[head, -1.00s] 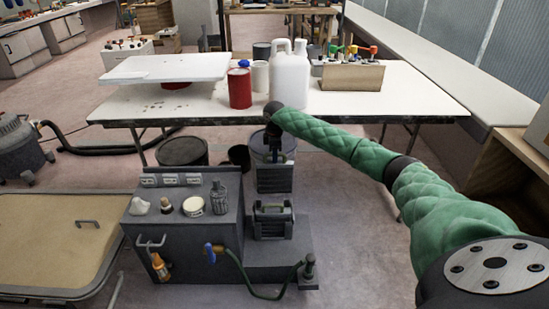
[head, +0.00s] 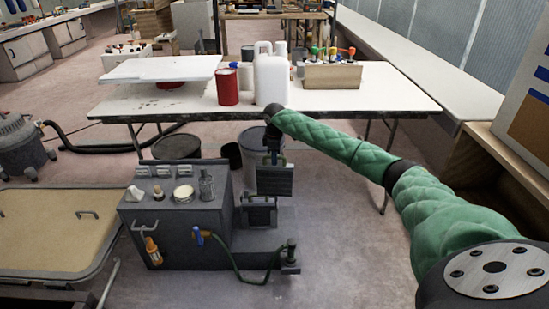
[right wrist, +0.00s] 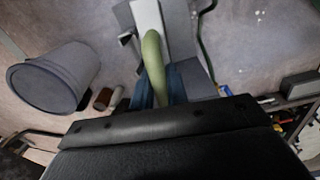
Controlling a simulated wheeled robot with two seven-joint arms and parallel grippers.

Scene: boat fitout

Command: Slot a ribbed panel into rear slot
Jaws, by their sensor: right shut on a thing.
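In the head view my right gripper (head: 273,150) points down and is shut on the handle of a dark ribbed panel (head: 275,182). The panel hangs upright above and slightly right of the dark slotted holder (head: 259,216) on the low grey unit, and looks apart from it. It covers part of the view behind the holder, so the rear slot cannot be made out. In the right wrist view the blue fingers (right wrist: 161,92) close around a yellow-green handle (right wrist: 153,60). The panel's lower edge against the holder is not clear there. My left gripper is out of view.
The grey cabinet (head: 178,225) beside the holder carries a bottle and small jars. A green hose (head: 238,272) loops at its front. A bucket (head: 247,148) stands behind the panel. The white table (head: 330,98) stands farther back. Floor right of the unit is clear.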

